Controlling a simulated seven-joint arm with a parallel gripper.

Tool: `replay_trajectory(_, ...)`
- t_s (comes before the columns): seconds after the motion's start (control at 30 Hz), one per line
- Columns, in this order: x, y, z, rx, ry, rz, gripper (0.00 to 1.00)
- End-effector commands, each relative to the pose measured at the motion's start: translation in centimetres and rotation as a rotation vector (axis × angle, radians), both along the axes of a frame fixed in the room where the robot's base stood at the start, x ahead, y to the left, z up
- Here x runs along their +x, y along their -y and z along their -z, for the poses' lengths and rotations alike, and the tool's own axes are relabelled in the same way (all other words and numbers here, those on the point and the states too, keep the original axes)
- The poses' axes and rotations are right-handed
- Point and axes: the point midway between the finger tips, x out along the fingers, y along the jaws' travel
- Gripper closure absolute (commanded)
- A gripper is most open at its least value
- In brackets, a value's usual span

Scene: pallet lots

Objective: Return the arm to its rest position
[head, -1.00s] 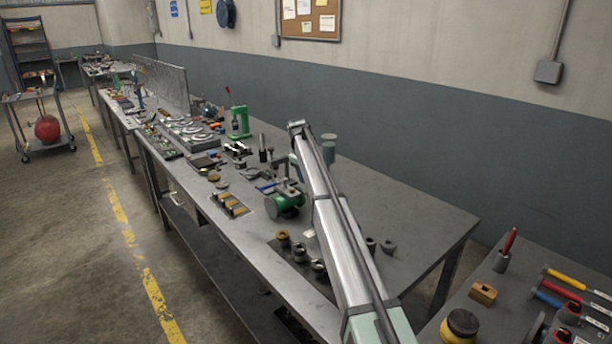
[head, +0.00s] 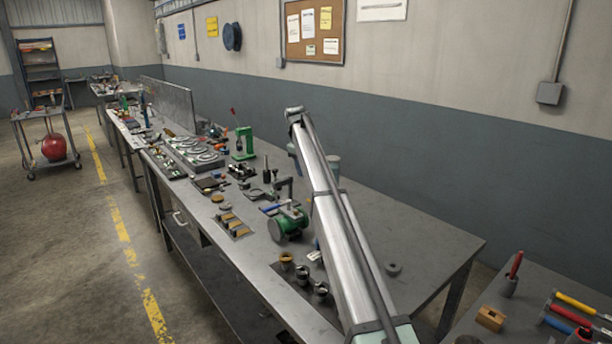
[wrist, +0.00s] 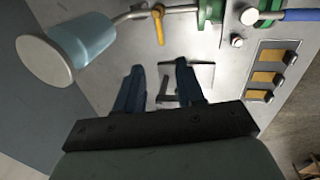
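My arm (head: 345,240) reaches up across the bench in the head view, bent at its top joint. My gripper is not clearly seen there, being behind the arm. In the wrist view my gripper (wrist: 160,85) shows two dark blue fingers, spread apart with nothing held between them. A pale flat piece with a dark bar (wrist: 186,78) lies on the bench beyond the fingertips. No rest stand or marker for the arm is seen.
A green device (head: 288,222) and a tray of wooden pieces (head: 231,224) are on the bench (head: 425,240). Metal rings (head: 303,275) lie near the front edge. The bench's right part is mostly clear.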

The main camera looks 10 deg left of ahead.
Motion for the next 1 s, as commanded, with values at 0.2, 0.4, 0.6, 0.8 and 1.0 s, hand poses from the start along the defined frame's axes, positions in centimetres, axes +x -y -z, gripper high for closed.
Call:
replay_trajectory(0.2,-0.1,-0.1,-0.5,0.000,0.000,0.000,0.62)
replay_trajectory(0.4,-0.1,-0.1,-0.4,0.001,0.001,0.000,0.62)
replay_trajectory(0.6,-0.9,-3.4,1.4,0.020,0.011,-0.052,0.62)
replay_trajectory(0.8,-3.9,-12.9,6.3,0.085,0.045,-0.199,0.62)
replay_trajectory(1.0,-8.3,-23.2,11.6,0.164,0.082,-0.356,0.62)
